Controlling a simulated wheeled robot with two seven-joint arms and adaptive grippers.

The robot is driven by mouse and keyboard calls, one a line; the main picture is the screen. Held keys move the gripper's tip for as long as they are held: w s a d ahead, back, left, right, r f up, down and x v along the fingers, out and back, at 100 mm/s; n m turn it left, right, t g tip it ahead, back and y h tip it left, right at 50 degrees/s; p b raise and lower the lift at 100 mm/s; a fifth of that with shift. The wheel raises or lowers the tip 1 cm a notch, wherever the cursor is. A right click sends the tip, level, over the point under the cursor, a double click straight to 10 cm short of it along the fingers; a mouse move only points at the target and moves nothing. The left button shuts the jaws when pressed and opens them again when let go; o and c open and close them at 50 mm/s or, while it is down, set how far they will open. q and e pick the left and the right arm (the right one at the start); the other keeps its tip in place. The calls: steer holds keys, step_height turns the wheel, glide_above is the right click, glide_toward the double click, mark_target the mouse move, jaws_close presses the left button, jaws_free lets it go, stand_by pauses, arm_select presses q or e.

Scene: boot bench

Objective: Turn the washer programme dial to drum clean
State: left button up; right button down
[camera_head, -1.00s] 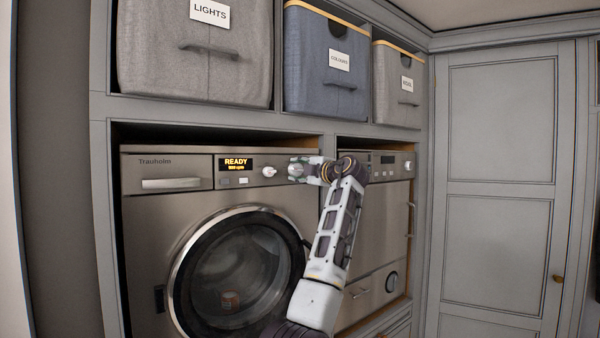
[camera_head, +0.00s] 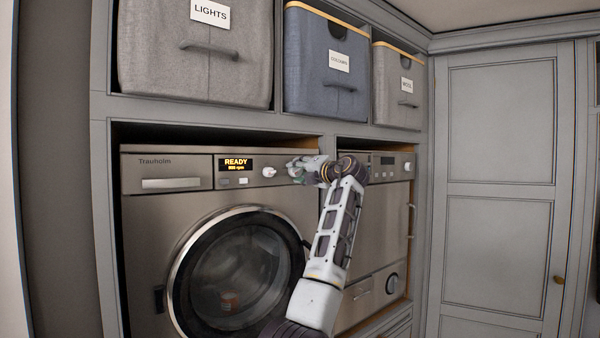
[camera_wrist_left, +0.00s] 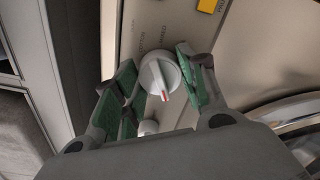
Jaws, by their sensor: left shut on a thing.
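The washer (camera_head: 150,245) stands at the left with its display (camera_head: 236,164) lit and reading READY. A small white dial (camera_head: 268,172) shows bare, just left of my left gripper (camera_head: 291,171). The gripper is at the right end of the control panel and covers what is behind it in the head view. In the left wrist view, a larger white dial (camera_wrist_left: 157,74) with a red pointer sits between the green-padded fingers, which are shut on it. The bare dial also shows lower down (camera_wrist_left: 148,127). My right gripper is out of view.
A second appliance (camera_head: 375,225) stands right of the washer, partly behind my left arm. Fabric bins (camera_head: 330,95) fill the shelf above. A tall grey door (camera_head: 500,130) is at the right.

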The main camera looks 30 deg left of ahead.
arm_select(q)
steer(key=shift+f, duration=0.15)
stand_by(0.3)
steer(key=o, duration=1.1)
steer(key=shift+v, duration=6.05)
